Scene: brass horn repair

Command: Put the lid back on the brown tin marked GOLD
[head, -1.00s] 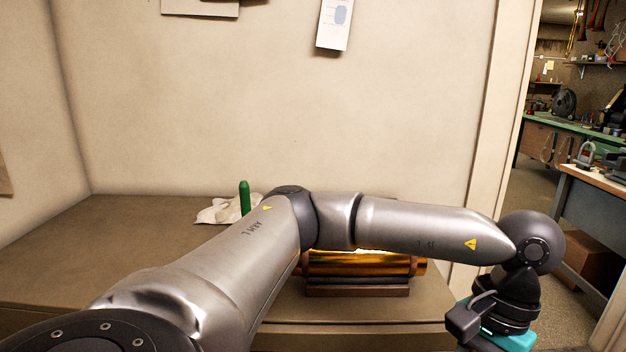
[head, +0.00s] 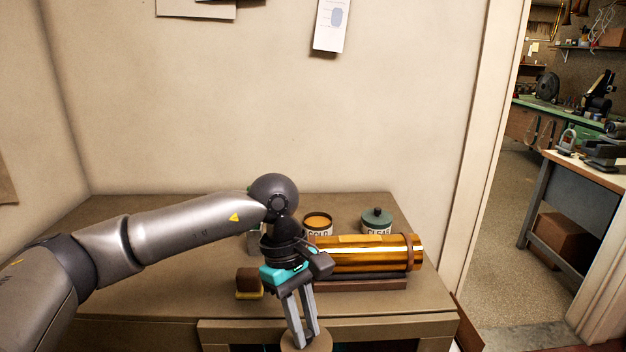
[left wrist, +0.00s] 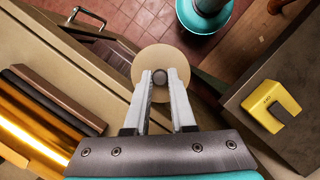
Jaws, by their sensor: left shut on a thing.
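The tin marked GOLD (head: 318,221) stands upright and open at the back of the bench, with gold-coloured contents showing. Its label is partly hidden by my left wrist. My left gripper (head: 305,337) points down at the bench's front edge, away from the tin. It is shut on the knob of a round tan lid (head: 292,344), cut off by the frame's bottom. In the left wrist view the lid (left wrist: 146,62) and its dark knob (left wrist: 159,76) show between the fingertips. My right gripper is out of view.
A brass cylinder (head: 365,254) lies on a wooden cradle between the bench's front and the tins. A CLEAR tin with a green lid (head: 377,216) stands right of the GOLD tin. A brown-and-yellow block (head: 249,284) sits left of my gripper.

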